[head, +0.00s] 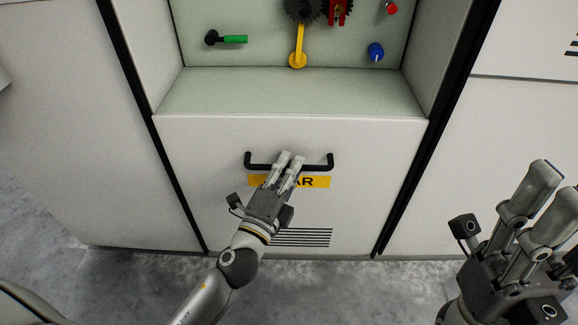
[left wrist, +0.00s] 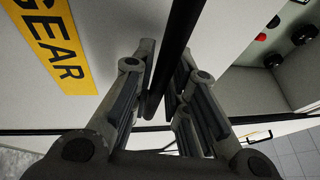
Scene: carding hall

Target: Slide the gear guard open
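The gear guard (head: 375,200) is a pale front panel with a yellow label (head: 318,182); the visible letters read "AR" in the head view and "GEAR" in the left wrist view (left wrist: 62,50). A black bar handle (head: 320,167) sits on it above the label. My left gripper (head: 290,160) is at the middle of this handle, its fingers covering part of bar and label. My right gripper (head: 556,188) is open and empty at the lower right, away from the panel.
Above the panel is a recess with a ledge (head: 290,92), a dark gear (head: 303,8), a red part (head: 338,12), a yellow lever (head: 299,45), a green handle (head: 235,39), a blue knob (head: 375,51) and a red button (head: 390,8). Black strips border both sides.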

